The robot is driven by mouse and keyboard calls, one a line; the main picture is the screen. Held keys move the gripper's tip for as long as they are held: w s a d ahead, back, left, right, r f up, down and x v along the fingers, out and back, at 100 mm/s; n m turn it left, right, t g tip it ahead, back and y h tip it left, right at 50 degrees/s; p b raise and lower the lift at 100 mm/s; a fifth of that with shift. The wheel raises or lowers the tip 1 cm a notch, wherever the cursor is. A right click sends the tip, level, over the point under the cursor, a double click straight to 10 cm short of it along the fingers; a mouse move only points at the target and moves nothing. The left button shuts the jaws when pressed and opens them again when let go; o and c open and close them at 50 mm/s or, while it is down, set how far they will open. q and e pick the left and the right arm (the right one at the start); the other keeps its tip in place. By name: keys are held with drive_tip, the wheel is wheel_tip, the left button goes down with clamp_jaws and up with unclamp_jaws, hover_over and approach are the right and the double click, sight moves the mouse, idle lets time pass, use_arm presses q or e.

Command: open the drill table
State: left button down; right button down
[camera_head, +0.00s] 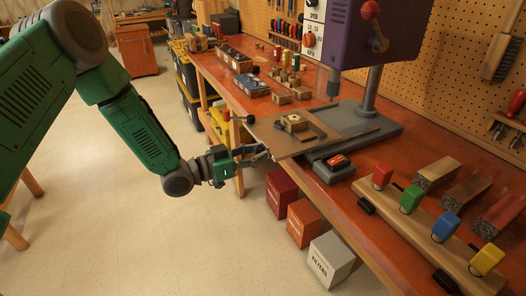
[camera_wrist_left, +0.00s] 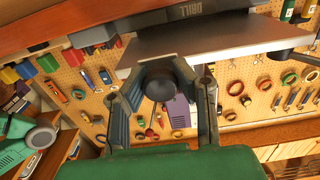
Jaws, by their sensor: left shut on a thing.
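The drill table (camera_head: 278,137) is a flat tan plate with a wooden block and a bracket-shaped piece on top. It juts over the front edge of the bench, beside the grey drill base. In the left wrist view its grey underside (camera_wrist_left: 225,40) shows, with a label reading DRILL on the edge above. My left gripper (camera_head: 264,153) is at the plate's near left edge. In the left wrist view its fingers (camera_wrist_left: 165,72) close around a dark round knob (camera_wrist_left: 160,88). The knob is hidden behind the fingers in the head view. My right gripper is not in view.
The purple drill press (camera_head: 378,35) stands behind the plate. A small grey box (camera_head: 334,170) and a rail with coloured clamps (camera_head: 410,198) lie to its right. Boxes (camera_head: 330,259) stand on the floor below.

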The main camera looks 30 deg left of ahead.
use_arm(q)
drive_tip(key=c, duration=1.5)
unclamp_jaws()
drive_tip(key=shift+a+r, duration=0.15)
drive_tip(key=shift+r, duration=0.05)
drive_tip(key=shift+s+a, duration=0.1)
drive_tip(key=shift+s, duration=0.15)
drive_tip(key=v, duration=1.2)
drive_tip(key=shift+a+f, duration=0.1)
drive_tip(key=shift+a, duration=0.2)
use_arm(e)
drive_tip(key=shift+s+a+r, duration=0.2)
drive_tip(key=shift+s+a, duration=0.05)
use_arm(q)
drive_tip(key=shift+d, duration=0.2)
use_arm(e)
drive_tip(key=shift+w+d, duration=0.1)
use_arm(q)
drive_tip(key=shift+f, duration=0.1)
